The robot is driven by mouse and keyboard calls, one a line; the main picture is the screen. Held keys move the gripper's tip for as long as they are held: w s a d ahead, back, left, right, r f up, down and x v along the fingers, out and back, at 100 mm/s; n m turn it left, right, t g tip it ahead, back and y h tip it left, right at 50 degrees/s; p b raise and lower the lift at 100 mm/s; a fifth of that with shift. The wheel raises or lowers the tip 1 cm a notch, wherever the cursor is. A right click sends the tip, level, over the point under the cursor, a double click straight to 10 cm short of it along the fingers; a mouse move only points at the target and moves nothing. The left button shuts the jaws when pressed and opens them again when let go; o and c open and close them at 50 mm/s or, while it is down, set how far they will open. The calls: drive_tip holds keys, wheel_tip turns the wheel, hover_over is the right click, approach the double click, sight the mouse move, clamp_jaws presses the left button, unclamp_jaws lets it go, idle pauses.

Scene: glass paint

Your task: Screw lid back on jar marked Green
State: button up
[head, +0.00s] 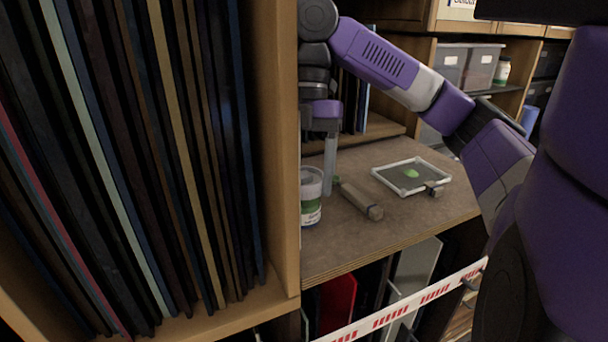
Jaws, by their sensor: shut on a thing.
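The jar (311,200), pale and translucent with a green-and-white label, stands upright on the brown counter, beside the wooden upright that cuts off its left edge. Its top looks open, with no lid seen on it. My gripper (329,188) points straight down just behind and to the right of the jar. One long grey finger shows clearly; its tip is low, near the counter. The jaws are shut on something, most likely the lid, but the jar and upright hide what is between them. The lid itself is not visible.
Farther right is a white-framed glass panel (412,175) with a green paint spot. A wooden upright (276,140) and a rack of dark sheets (130,150) close off the left. The counter's front right is bare.

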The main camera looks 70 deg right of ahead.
drive_tip(key=shift+f+p, duration=0.3)
drive_tip(key=shift+f, duration=0.1)
idle(1.0)
drive_tip(key=shift+r+m+p, duration=0.1)
drive_tip(key=shift+m+p, duration=0.35)
drive_tip(key=shift+m, duration=0.35)
drive_tip(key=m+t+p, duration=0.1)
drive_tip(key=m, duration=0.2)
drive_tip(key=shift+s+m, duration=0.1)
drive_tip(key=shift+m, duration=0.2)
drive_tip(key=shift+m+t+p, duration=0.4)
drive_tip(key=shift+m+t, duration=0.1)
drive_tip(key=shift+m, duration=0.5)
drive_tip(key=m+h, duration=0.1)
drive_tip(key=m, duration=0.2)
drive_tip(key=shift+t+p, duration=0.3)
drive_tip(key=shift+t, duration=0.1)
drive_tip(key=shift+m, duration=0.3)
